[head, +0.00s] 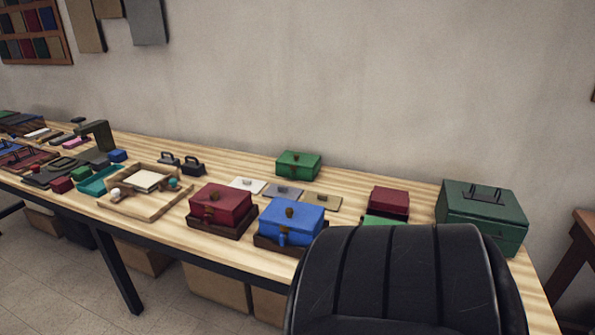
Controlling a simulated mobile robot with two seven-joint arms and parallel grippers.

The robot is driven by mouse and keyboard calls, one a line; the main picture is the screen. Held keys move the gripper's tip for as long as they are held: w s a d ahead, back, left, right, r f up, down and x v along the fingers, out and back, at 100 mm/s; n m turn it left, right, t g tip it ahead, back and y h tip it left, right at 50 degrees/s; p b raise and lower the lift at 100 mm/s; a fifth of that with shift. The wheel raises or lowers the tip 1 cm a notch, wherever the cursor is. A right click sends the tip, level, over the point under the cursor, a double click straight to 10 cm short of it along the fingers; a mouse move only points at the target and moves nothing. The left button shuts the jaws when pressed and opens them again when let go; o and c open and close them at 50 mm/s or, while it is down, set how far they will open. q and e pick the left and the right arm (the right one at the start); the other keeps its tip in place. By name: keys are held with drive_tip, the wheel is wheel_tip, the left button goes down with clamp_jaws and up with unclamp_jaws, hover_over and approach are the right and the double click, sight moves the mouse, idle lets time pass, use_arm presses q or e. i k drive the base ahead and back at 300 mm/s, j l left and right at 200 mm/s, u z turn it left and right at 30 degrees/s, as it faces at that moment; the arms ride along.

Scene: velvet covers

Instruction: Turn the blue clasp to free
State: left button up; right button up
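A blue box (294,217) sits in a dark wooden base (263,240) near the front edge of the table. A blue clasp (283,236) shows on its front, small in the picture; which way it is turned I cannot tell. Neither of my grippers is in the head view.
A black chair back (405,285) stands before the table and hides part of its front right. A red box (221,204) is left of the blue one. A green box (298,165) and a large dark green case (481,215) stand behind and right.

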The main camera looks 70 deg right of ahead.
sight(283, 237)
drive_tip(key=k+l+z, duration=0.15)
drive_tip(key=z, duration=0.2)
drive_tip(key=k+l+z, duration=0.1)
drive_tip(key=l+z, duration=0.15)
drive_tip(key=z, duration=1.4)
